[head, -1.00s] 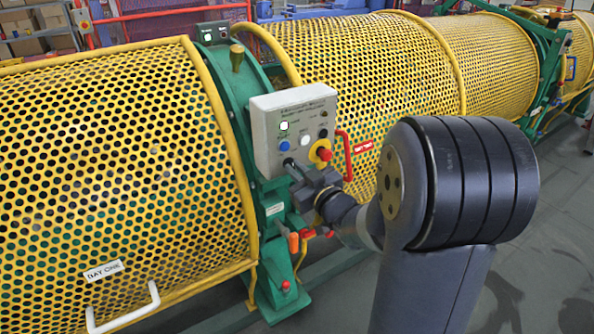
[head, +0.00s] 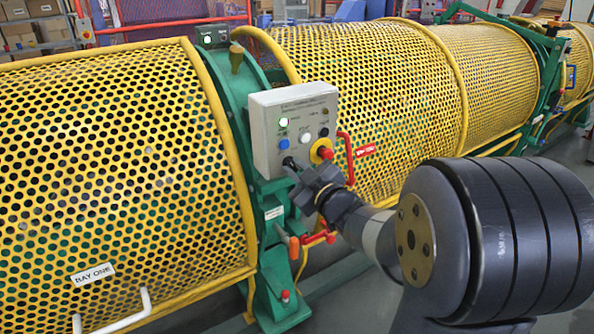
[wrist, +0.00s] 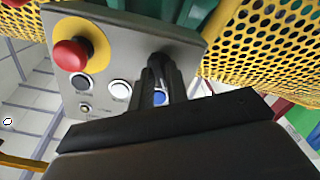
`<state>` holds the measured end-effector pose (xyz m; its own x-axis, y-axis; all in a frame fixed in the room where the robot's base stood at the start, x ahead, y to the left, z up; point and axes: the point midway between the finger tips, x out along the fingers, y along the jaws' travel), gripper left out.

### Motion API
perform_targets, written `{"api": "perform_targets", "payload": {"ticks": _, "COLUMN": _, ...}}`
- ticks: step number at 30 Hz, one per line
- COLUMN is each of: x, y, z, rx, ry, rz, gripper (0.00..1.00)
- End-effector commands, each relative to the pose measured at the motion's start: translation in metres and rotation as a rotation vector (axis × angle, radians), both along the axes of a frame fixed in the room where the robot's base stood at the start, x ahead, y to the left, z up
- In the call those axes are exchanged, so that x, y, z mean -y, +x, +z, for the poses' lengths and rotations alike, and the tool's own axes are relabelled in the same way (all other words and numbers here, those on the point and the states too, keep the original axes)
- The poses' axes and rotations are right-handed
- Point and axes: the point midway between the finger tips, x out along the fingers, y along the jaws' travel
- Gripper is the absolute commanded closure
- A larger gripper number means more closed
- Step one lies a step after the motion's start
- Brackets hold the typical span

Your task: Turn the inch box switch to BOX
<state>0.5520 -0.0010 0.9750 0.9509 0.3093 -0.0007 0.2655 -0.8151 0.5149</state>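The inch box switch appears to be the dark knob at the lower left of the grey control box (head: 262,135). My gripper (head: 291,168) is right at that corner in the head view and hides most of the knob. In the wrist view my gripper's two dark fingers (wrist: 162,78) reach to the knob, with a narrow gap between them. The blue button (wrist: 159,98) shows through this gap. The fingertips are at or around the knob, but I cannot tell whether they press on it. The switch's position and its labels cannot be read.
A red mushroom button (head: 325,153) on a yellow plate and a white button (head: 305,137) are close to my gripper. A red handle (head: 347,158) is right of the box. Yellow perforated guards (head: 120,180) flank the green frame. Grey floor is open at right.

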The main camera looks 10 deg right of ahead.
Motion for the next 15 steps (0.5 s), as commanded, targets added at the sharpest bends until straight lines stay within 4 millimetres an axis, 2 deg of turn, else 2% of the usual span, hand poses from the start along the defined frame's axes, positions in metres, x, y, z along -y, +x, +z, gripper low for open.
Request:
{"api": "perform_targets", "payload": {"ticks": 1, "x": 0.0, "y": 0.0, "z": 0.0, "rx": 0.0, "ry": 0.001, "rz": 0.0, "gripper": 0.8}}
{"api": "perform_targets", "payload": {"ticks": 6, "x": 0.0, "y": 0.0, "z": -0.0001, "rx": -0.001, "ry": 0.002, "rz": 0.0, "gripper": 0.68}}
{"api": "perform_targets", "payload": {"ticks": 15, "x": 0.0024, "y": -0.0047, "z": 0.0004, "rx": 0.0, "ry": 0.002, "rz": -0.002, "gripper": 0.68}}
